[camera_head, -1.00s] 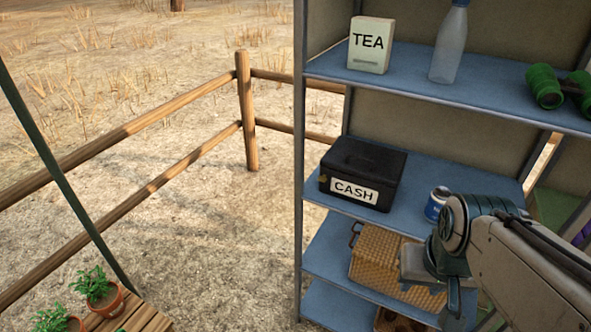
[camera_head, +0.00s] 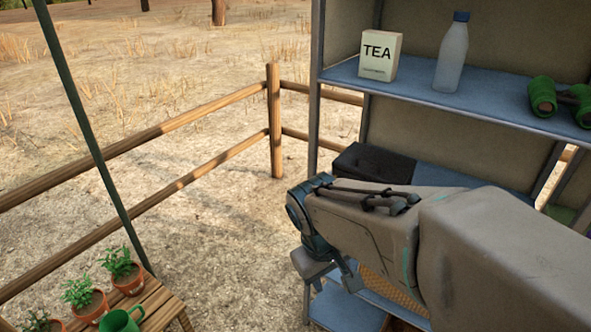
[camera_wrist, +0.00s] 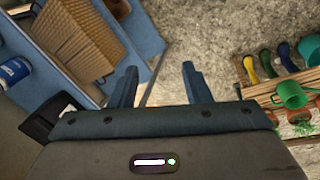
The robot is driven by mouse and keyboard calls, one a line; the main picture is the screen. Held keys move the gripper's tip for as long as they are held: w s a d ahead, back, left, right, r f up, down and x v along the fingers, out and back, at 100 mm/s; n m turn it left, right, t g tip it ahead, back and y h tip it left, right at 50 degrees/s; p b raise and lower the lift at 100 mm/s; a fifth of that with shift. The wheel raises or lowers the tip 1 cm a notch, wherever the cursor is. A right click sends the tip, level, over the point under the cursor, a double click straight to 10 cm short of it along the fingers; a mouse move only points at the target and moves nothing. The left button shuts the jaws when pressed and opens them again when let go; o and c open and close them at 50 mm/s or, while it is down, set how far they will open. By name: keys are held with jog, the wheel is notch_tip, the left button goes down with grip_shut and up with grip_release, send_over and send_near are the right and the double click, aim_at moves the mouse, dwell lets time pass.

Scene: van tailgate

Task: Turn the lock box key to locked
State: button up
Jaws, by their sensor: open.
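The lock box is a black box (camera_head: 374,163) on the middle blue shelf in the head view. Only part of its lid shows; my arm hides its front, and no key can be made out. A black edge (camera_wrist: 38,121) at the left of the wrist view may be part of the box, but I cannot tell. My gripper (camera_wrist: 158,82) is open, with two separate blue-grey fingers and nothing between them. In the head view it hangs at the shelf unit's left front side, below the box's level.
A tea box (camera_head: 380,57), a bottle (camera_head: 452,58) and green binoculars (camera_head: 560,102) stand on the upper shelf. A wicker basket (camera_wrist: 80,38) and a blue can (camera_wrist: 13,71) show in the wrist view. Potted plants (camera_head: 122,268) stand on a wooden surface at lower left.

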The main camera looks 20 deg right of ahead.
jog(key=w+d+f+n+t+h+b, duration=0.1)
jog(key=w+d+f+n+h, duration=0.1)
jog(key=w+d+n+h, duration=0.35)
jog(key=w+d+f+n+t+h+b, duration=0.1)
jog(key=w+d+f+n+h, duration=0.15)
jog(key=w+n+h, duration=0.55)
jog(key=w+a+f+n+t+y, duration=0.2)
jog(key=w+a+n+t, duration=0.2)
jog(key=w+n+t, duration=0.6)
jog(key=w+d+g, duration=0.2)
jog(key=w+d, duration=0.7)
jog(key=d, duration=0.1)
jog(key=shift+w+r+m+p, duration=0.25)
jog(key=shift+m+p, duration=0.1)
jog(key=shift+p, duration=0.05)
jog(key=shift+d, duration=0.1)
grip_shut()
